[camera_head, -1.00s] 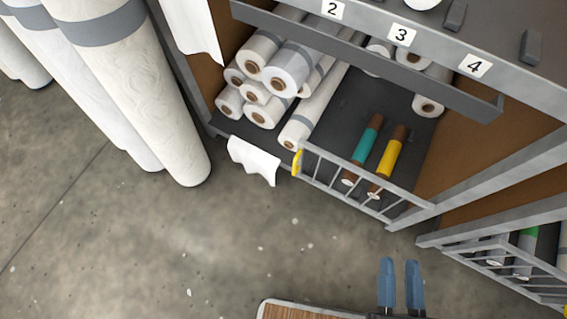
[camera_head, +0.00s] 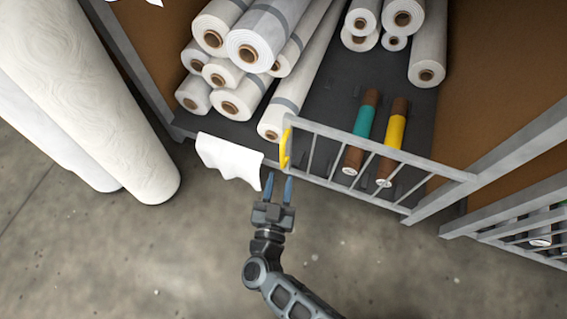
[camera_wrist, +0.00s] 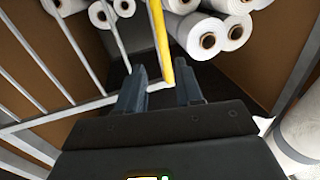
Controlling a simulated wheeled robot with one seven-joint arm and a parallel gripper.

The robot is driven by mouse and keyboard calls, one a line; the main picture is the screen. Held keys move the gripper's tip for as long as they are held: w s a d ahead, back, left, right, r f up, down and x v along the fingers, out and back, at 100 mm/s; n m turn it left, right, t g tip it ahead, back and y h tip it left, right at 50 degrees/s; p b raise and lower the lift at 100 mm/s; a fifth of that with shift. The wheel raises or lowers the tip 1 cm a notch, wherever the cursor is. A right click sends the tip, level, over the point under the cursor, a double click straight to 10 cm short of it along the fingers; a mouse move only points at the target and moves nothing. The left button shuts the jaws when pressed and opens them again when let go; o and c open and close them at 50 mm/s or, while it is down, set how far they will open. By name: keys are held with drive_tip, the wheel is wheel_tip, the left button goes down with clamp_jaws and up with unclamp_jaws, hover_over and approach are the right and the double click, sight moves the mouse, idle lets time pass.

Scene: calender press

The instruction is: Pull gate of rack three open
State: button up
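The gate (camera_head: 330,132) is a low grey barred panel across the right part of the rack's front, with a yellow handle (camera_head: 284,148) at its left end. It looks closed, in line with the rack front. My gripper (camera_head: 278,182) is open and empty, its blue fingers just below and in front of the handle. In the wrist view the yellow handle (camera_wrist: 161,45) rises beyond the gap between the fingertips (camera_wrist: 162,88), and the gate's bars (camera_wrist: 62,50) are on the left. I cannot tell whether the fingers touch the handle. No number plate is in view now.
White rolls (camera_head: 240,98) fill the rack's left side. A teal-banded roll (camera_head: 361,130) and a yellow-banded roll (camera_head: 391,140) lie behind the gate. A white sheet (camera_head: 230,158) hangs left of my gripper. Large rolls (camera_head: 90,100) stand at left. The floor (camera_head: 400,270) in front is clear.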

sight(282, 159)
drive_tip(key=w, duration=0.2)
drive_tip(key=w+b, duration=0.1)
drive_tip(key=w, duration=0.1)
drive_tip(key=w+b, duration=0.1)
drive_tip(key=w, duration=0.1)
drive_tip(key=shift+w+d+f, duration=0.15)
drive_tip(key=shift+w+f, duration=0.2)
drive_tip(key=shift+f, duration=0.05)
drive_tip(key=shift+w+d+r+b, duration=0.15)
drive_tip(key=shift+w+b, duration=0.15)
drive_tip(key=shift+w, duration=0.45)
drive_tip(key=shift+c, duration=0.3)
clamp_jaws()
